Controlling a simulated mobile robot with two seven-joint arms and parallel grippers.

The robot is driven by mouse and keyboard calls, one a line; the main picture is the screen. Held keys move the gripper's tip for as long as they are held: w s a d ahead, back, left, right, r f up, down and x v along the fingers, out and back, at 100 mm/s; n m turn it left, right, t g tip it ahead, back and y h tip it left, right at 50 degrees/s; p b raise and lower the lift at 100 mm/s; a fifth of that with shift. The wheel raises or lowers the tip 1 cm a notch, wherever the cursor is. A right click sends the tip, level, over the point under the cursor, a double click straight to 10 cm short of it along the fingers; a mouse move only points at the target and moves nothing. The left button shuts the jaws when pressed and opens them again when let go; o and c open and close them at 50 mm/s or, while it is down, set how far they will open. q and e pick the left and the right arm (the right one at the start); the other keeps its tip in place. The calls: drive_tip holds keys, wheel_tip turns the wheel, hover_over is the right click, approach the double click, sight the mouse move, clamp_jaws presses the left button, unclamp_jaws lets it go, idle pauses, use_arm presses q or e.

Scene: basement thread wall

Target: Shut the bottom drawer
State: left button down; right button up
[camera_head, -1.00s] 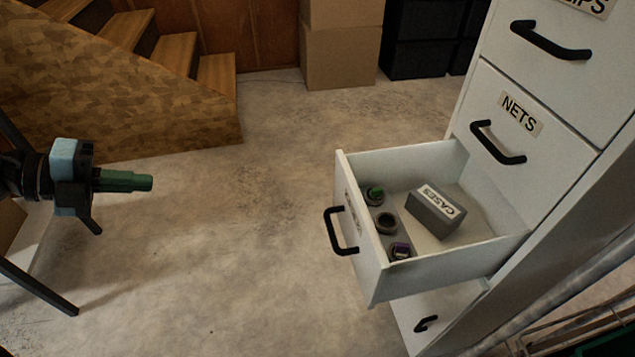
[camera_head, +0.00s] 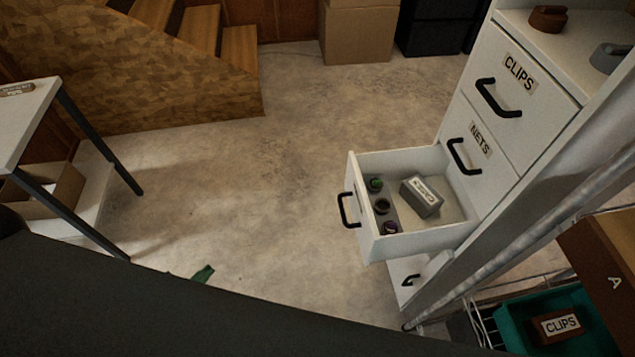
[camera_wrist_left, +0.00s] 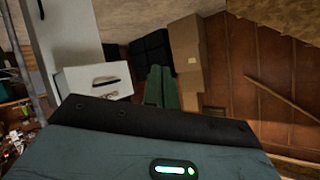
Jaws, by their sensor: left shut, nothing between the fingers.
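A white drawer (camera_head: 375,243) of the white cabinet stands pulled out below the NETS drawer (camera_head: 479,150), with a black handle (camera_head: 349,210) on its front. Below it is another front with a small black handle (camera_head: 410,281), partly hidden by the open drawer. The open drawer holds a grey labelled box (camera_head: 421,197) and several small round items. Only the green fingertips of my left gripper (camera_head: 203,273) show, left of and apart from the drawer. The left wrist view shows its green fingers (camera_wrist_left: 160,87) shut and empty, right of the white drawer front (camera_wrist_left: 92,84). My right gripper is out of view.
A table (camera_head: 26,115) stands at the left, with an open cardboard box (camera_head: 60,192) below it. Wooden stairs (camera_head: 205,45) and a cardboard box (camera_head: 358,35) are at the back. A teal CLIPS bin (camera_head: 515,318) is at the lower right. Floor left of the drawer is clear.

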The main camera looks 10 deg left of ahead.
use_arm(q)
drive_tip(key=w+d+f+m+t+h+b, duration=0.1)
drive_tip(key=w+d+f+t+h+b, duration=0.15)
drive_tip(key=w+d, duration=0.45)
drive_tip(key=w+d+r+m+g+h+b, duration=0.1)
drive_tip(key=w+m+g+h+b, duration=0.3)
drive_tip(key=w+m+b, duration=0.4)
drive_tip(key=w+d+r+m+g+h+b, duration=0.1)
drive_tip(key=w+d+m+g+h+b, duration=0.2)
drive_tip(key=w+m+h+b, duration=0.4)
drive_tip(key=w+m+g+b, duration=0.1)
drive_tip(key=w+m+b, duration=0.1)
drive_tip(key=m, duration=0.6)
drive_tip(key=shift+w+d+r+b, duration=0.25)
drive_tip(key=shift+b, duration=0.5)
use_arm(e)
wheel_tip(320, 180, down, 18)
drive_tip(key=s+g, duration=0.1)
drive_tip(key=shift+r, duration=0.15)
use_arm(q)
drive_tip(key=shift+d+h, duration=0.1)
drive_tip(key=shift+h, duration=0.15)
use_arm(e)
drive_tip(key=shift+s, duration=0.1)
